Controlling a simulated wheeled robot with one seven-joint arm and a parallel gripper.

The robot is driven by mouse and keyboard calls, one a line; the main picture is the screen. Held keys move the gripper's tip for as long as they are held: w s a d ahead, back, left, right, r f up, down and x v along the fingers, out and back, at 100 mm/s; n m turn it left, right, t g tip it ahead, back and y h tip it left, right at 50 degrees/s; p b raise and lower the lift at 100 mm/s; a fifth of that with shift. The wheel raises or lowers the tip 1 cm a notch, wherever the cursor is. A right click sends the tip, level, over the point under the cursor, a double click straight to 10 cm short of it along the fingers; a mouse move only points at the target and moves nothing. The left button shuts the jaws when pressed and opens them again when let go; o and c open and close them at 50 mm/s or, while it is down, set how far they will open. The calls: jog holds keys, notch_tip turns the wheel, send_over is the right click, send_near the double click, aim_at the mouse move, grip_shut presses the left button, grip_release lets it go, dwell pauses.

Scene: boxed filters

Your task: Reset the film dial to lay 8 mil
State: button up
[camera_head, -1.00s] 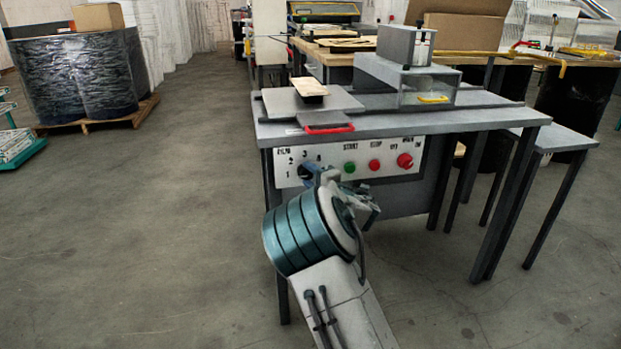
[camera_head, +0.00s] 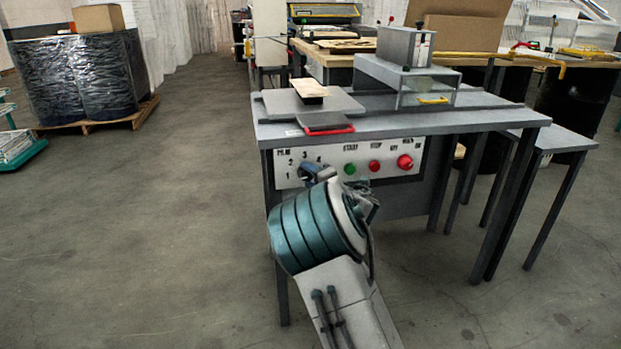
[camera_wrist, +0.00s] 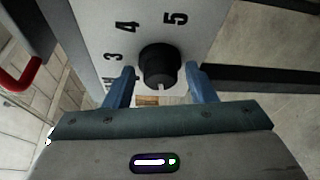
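The film dial (camera_wrist: 160,66) is a round black knob on the machine's white control panel (camera_head: 434,158). In the wrist view its white mark points down, toward my gripper's body. The numerals 3, 4 and 5 show around its left and upper sides; the lower part of the scale is hidden. My gripper (camera_wrist: 161,85) is open, with one blue finger on each side of the knob and a narrow gap showing on both sides. In the head view my gripper (camera_head: 308,171) is at the panel's left end and covers most of the dial.
Right of the dial on the panel are a green button (camera_head: 350,168), a red button (camera_head: 374,166) and a larger red knob (camera_head: 405,162). A red handle (camera_head: 329,131) juts from the tabletop edge above. Open floor lies to the left.

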dwell(0.3)
jog(key=f+p+v, duration=0.1)
jog(key=p+v, duration=0.1)
jog(key=v, duration=1.1)
jog(key=shift+s+d+r, duration=0.2)
jog(key=shift+s+r, duration=0.15)
jog(key=shift+r, duration=0.15)
jog(key=s+d+r+m+g+h+p, duration=0.1)
jog(key=s+d+r+m+h+p, duration=0.2)
jog(key=d+r+m+h+p, duration=0.35)
jog(key=s+d+r+m+h+p, duration=0.4)
jog(key=d+r+m+p, duration=0.35)
jog(key=m, duration=0.25)
jog(key=s+r+m+g+p, duration=0.3)
jog(key=s+r+p, duration=0.1)
jog(key=s, duration=0.5)
jog(key=s+a+r+m+g+p, duration=0.1)
jog(key=s+r+m+g+p, duration=0.2)
jog(key=s, duration=0.6)
jog(key=s+r+m+g+p, duration=0.3)
jog(key=s+r+m+p, duration=0.1)
jog(key=s, duration=0.5)
jog(key=shift+s+a+r+m+g+p, duration=0.2)
jog(key=shift+a+r+m+g+p, duration=0.2)
jog(key=shift+m+p, duration=0.4)
